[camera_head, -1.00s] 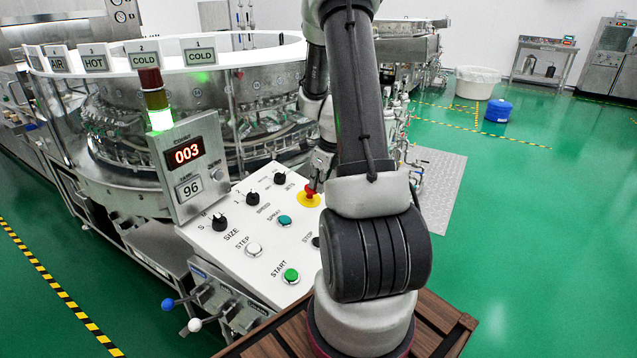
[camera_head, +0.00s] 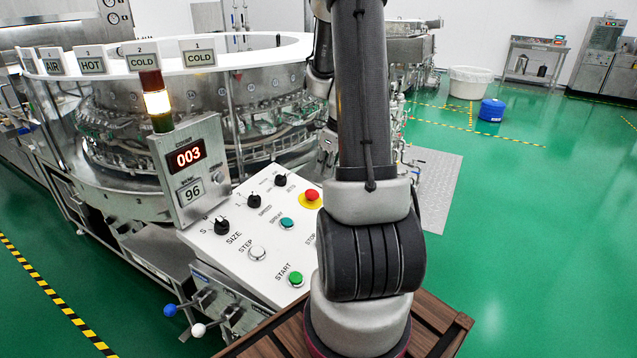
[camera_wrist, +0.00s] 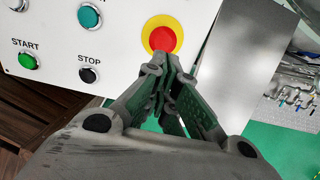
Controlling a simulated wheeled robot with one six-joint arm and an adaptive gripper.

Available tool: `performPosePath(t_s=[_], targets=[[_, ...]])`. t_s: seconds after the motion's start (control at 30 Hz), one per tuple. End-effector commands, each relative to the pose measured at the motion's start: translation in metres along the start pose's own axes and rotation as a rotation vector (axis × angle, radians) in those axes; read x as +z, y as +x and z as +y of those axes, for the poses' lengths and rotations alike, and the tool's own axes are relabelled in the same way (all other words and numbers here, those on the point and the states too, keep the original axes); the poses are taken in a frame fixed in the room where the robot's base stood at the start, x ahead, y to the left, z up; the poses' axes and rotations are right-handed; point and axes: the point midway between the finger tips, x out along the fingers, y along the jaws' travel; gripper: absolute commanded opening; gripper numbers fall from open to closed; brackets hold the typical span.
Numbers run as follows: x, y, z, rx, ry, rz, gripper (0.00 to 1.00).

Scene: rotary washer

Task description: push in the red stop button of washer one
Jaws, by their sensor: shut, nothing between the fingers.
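The red stop button (camera_head: 312,195) is a round mushroom cap on a yellow ring, at the upper right of the white sloped control panel (camera_head: 225,240). In the head view a gap shows between the button and my gripper (camera_head: 327,150), which is partly hidden behind my arm. The rotary washer (camera_head: 110,180) stands behind the panel.
The signal tower (camera_head: 157,103) has its middle amber section lit. The display (camera_head: 189,154) reads 003. The green START button (camera_wrist: 27,60), black STOP button (camera_wrist: 89,74) and teal button (camera_wrist: 89,16) are on the panel. Open green floor (camera_head: 520,220) lies at right.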

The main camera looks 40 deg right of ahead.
Motion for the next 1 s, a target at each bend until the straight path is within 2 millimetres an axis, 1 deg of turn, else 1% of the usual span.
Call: performPosePath(t_s=[0.03,0.1,0.2,0.33,0.5,1.0], targets=[[0.001,-0.012,-0.001,-0.004,-0.002,-0.002,0.0],[0.001,-0.025,-0.001,-0.004,-0.001,-0.003,0.0],[0.001,-0.041,0.0,-0.003,-0.002,-0.001,0.0],[0.001,-0.053,0.0,-0.001,-0.001,-0.001,0.0],[0.0,-0.058,0.0,0.0,-0.001,0.001,0.0],[0.0,-0.057,0.0,0.0,-0.002,0.0,0.0]])
